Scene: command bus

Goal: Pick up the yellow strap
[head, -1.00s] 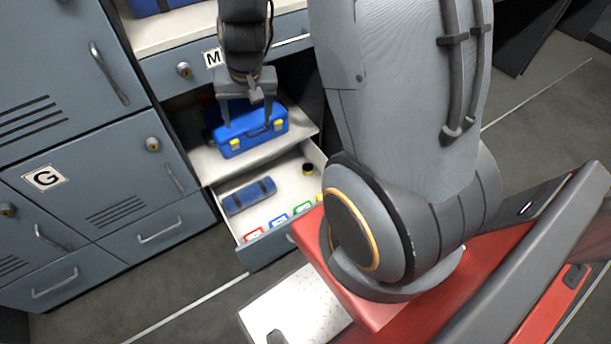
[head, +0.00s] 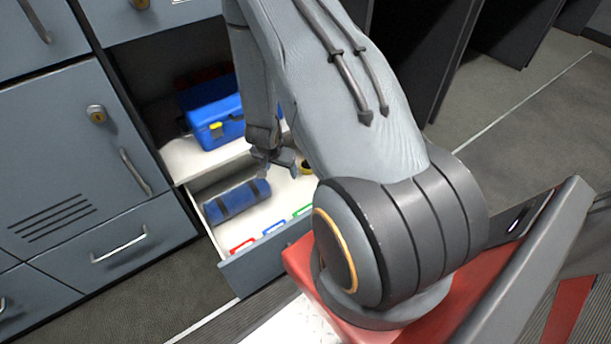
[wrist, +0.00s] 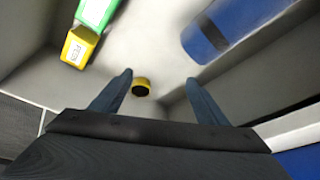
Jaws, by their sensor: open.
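The yellow strap (head: 306,167) is a small yellow roll with a dark centre, lying in the open drawer near its right side. It also shows in the wrist view (wrist: 141,84), on the pale drawer floor near a drawer wall. My gripper (head: 282,168) is above the drawer, close to the strap on its left in the head view. In the wrist view my two fingers (wrist: 158,80) are apart, and the strap appears between them, nearer the left finger. Nothing is held. I cannot tell the exact height of the fingers above the strap.
A blue roll with dark bands (head: 237,199) lies in the drawer (head: 262,262). A green block (wrist: 97,12) and a yellow labelled block (wrist: 80,47) stand along the drawer's side. A blue case (head: 215,122) sits on the shelf above. Drawer walls border the strap.

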